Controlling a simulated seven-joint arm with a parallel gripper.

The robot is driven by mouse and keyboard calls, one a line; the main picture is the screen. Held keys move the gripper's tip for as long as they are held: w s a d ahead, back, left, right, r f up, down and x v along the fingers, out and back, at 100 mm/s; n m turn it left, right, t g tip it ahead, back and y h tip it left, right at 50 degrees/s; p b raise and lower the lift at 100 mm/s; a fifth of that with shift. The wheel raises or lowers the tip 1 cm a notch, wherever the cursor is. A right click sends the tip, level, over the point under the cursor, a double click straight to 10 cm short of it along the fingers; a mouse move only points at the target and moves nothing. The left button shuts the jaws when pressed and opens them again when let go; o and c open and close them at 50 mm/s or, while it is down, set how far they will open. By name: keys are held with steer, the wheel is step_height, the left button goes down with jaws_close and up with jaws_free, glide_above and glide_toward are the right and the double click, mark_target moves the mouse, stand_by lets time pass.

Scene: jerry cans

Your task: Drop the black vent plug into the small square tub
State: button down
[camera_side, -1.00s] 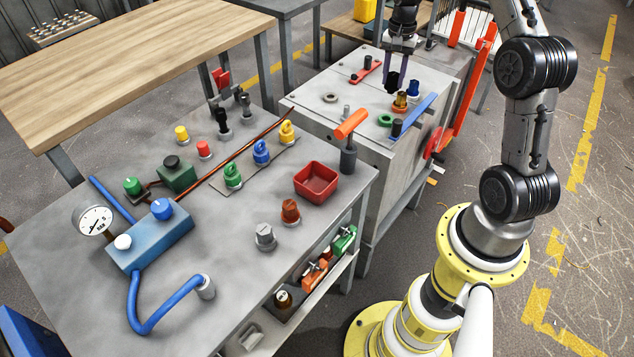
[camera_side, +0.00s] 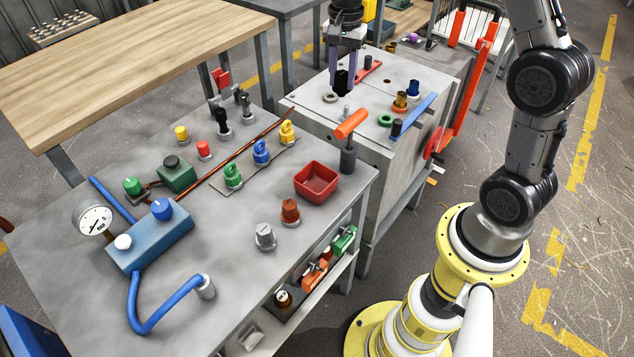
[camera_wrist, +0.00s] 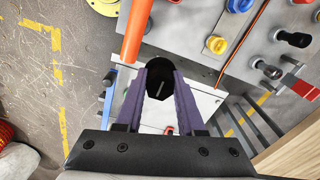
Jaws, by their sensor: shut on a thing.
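My gripper (camera_side: 343,84) is shut on the black vent plug (camera_side: 342,80), holding it above the left part of the grey metal cabinet. In the wrist view, the dark round plug (camera_wrist: 158,68) sits between the purple fingers of my gripper (camera_wrist: 160,82). The small square tub (camera_side: 316,183) is red and stands on the near grey bench, close to its right edge. In the side view it lies below and a little left of my gripper. The inside of the tub that shows looks empty.
An orange-handled post (camera_side: 350,125) rises between my gripper and the tub; it also shows in the wrist view (camera_wrist: 136,28). Brown (camera_side: 290,211) and grey (camera_side: 265,236) caps stand near the tub. Green, blue and yellow ringed plugs stand left of it.

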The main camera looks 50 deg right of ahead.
steer(key=s+a, duration=0.3)
steer(key=a, duration=0.9)
step_height(320, 180, down, 11)
steer(key=shift+d+f, duration=0.2)
steer(key=shift+s, duration=0.1)
steer(key=shift+c, duration=2.2)
jaws_free()
steer(key=shift+r, duration=0.15)
step_height(320, 180, up, 14)
steer(key=shift+f, duration=0.2)
